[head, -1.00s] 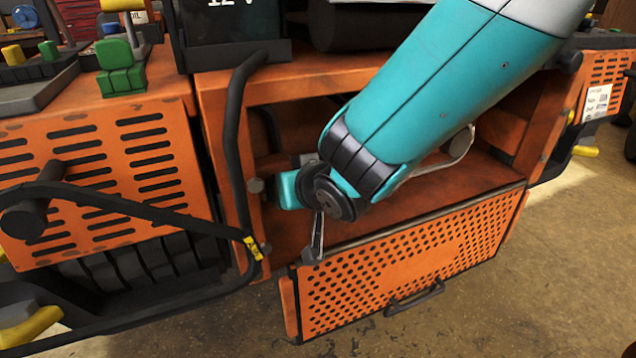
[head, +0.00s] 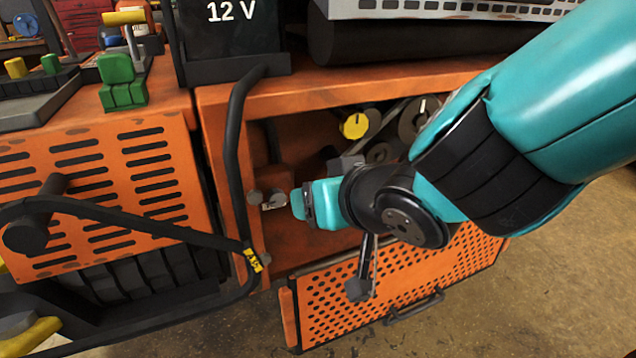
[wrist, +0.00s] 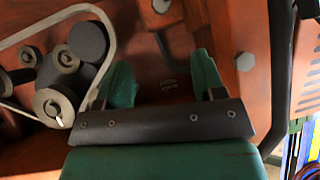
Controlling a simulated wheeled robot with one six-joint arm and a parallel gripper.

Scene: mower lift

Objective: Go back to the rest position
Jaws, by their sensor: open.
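My gripper (head: 299,203) is in front of the opening of the orange compartment (head: 240,92) in the head view, pointing left. The arm hides part of the opening. In the wrist view my gripper (wrist: 163,76) has its two teal fingers apart, with bare orange metal between them and nothing held. A small metal fitting (head: 273,200) on the compartment's left side lies just beyond the fingertips in the head view; I cannot tell whether they touch.
Pulleys and a belt (wrist: 62,85) sit close to the fingers. A yellow knob (head: 355,125) shows inside the compartment. A perforated panel (head: 330,305) hangs open below. A black bar (head: 236,150) stands at left, a 12 V battery (head: 230,35) above. Floor at right is clear.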

